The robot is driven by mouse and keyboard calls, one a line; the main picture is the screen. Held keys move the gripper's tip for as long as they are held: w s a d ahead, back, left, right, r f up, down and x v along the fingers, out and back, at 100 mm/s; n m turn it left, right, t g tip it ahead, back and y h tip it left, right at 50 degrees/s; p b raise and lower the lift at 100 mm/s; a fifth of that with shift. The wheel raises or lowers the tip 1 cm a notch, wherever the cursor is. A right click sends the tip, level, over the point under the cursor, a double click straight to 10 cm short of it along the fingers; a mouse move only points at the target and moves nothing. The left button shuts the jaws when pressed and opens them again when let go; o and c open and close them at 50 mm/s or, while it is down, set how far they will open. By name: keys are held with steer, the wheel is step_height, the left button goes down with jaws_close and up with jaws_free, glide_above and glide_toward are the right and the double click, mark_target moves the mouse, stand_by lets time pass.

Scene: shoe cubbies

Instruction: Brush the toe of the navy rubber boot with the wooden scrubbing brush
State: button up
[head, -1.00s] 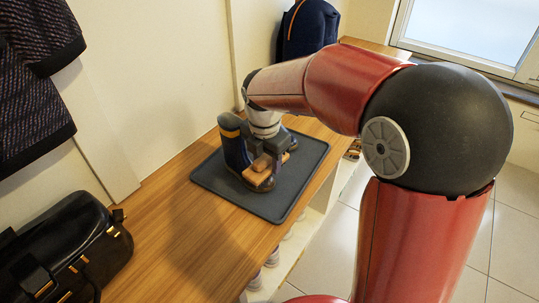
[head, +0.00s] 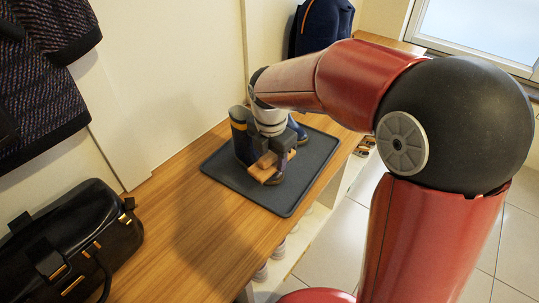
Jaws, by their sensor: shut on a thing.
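A navy rubber boot (head: 238,122) with an orange band near its top stands on a dark grey tray (head: 300,180) on the wooden bench. A second navy boot (head: 298,130) shows partly behind my arm. My gripper (head: 270,160) points down beside the front boot and is shut on the wooden scrubbing brush (head: 261,168). The brush is low, at the front of the boots near the toe. My gripper and the brush hide much of the boots' lower parts, so I cannot tell whether the bristles touch the toe.
A black leather bag (head: 70,240) lies on the bench (head: 190,215) at the left. A patterned garment (head: 45,80) hangs on the left wall. A navy backpack (head: 322,28) stands at the back. Open cubbies lie below the bench's front edge. Bare bench separates bag and tray.

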steer(key=shift+w+d+p, duration=0.4)
steer(key=shift+w+d, duration=0.7)
steer(key=shift+s+a, duration=1.65)
steer(key=shift+s, duration=0.05)
steer(key=shift+w+d, duration=0.45)
steer(key=shift+d, duration=0.05)
steer(key=shift+w+d+f+p, duration=0.2)
steer(key=shift+w+d+p, duration=0.2)
steer(key=shift+d, duration=0.05)
steer(key=shift+c, duration=1.2)
steer(key=shift+w+d+p, duration=0.5)
steer(key=shift+w+d, duration=0.25)
steer(key=shift+w, duration=0.05)
steer(key=shift+s+a+r, duration=0.2)
steer(key=shift+s+a, duration=1.45)
steer(key=shift+a, duration=0.05)
steer(key=shift+w+d+f+p, duration=0.15)
steer(key=shift+w+d+p, duration=0.25)
steer(key=shift+w+d, duration=0.45)
steer(key=shift+w+d+f+p, duration=0.15)
steer(key=shift+w+d+p, duration=0.2)
steer(key=shift+w+d, duration=0.5)
steer(key=shift+s+a+f, duration=0.15)
steer(key=shift+s+a, duration=0.7)
steer(key=shift+s+a+f, duration=0.1)
steer(key=shift+s+a, duration=0.75)
steer(key=shift+w+d, duration=0.7)
steer(key=shift+w+d+f, duration=0.1)
steer(key=shift+d+f, duration=0.05)
steer(key=shift+f, duration=0.05)
